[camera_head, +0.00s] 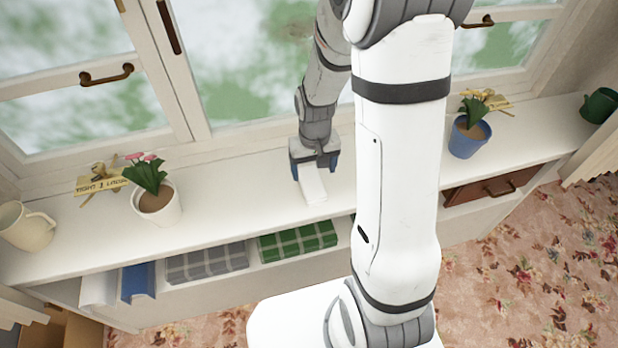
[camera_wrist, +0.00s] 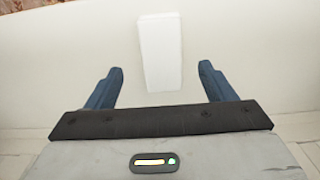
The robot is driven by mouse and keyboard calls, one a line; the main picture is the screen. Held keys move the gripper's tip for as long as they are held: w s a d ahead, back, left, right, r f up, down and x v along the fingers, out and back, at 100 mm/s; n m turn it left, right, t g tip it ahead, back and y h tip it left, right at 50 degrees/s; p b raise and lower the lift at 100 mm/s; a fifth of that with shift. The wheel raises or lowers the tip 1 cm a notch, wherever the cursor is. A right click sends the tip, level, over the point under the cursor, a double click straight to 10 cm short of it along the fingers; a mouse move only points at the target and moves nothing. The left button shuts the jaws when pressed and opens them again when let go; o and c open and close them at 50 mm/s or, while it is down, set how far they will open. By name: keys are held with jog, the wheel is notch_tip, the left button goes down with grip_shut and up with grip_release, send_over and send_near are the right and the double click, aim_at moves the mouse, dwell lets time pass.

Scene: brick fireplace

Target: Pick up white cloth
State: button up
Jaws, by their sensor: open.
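My gripper (camera_head: 315,168) is low over the white sill, with its two blue fingers spread apart. A plain white oblong thing (camera_head: 313,187) lies just in front of and below the fingers; I cannot tell from its surface whether it is cloth. In the wrist view the white oblong (camera_wrist: 161,50) is ahead of the open gripper (camera_wrist: 161,72), in line with the gap, and its near end reaches between the fingertips without visible contact. A white folded cloth-like piece (camera_head: 98,287) is at the left of the shelf under the sill, away from my gripper.
On the sill (camera_head: 235,212) stand a cream jug (camera_head: 25,228), a white flowerpot (camera_head: 158,205), a blue flowerpot (camera_head: 467,138) and a green can (camera_head: 599,105). Below are blue (camera_head: 138,282), grey plaid (camera_head: 207,263) and green plaid (camera_head: 298,241) folded cloths. The window is close behind my gripper.

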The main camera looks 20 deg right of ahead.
aim_at(311, 182)
jog(key=shift+w+a+f+p, duration=0.1)
jog(key=shift+w+f+p, duration=0.05)
jog(key=shift+f, duration=1.05)
jog(key=shift+w+d+f+p, duration=0.1)
jog(key=shift+f+p, duration=0.05)
jog(key=shift+f, duration=1.1)
jog(key=shift+w+a+f+p, duration=0.1)
jog(key=shift+w+f+p, duration=0.05)
jog(key=shift+f, duration=1.05)
jog(key=shift+c, duration=0.4)
jog(key=c, duration=1)
jog(key=shift+r, duration=0.15)
jog(key=shift+c, duration=0.2)
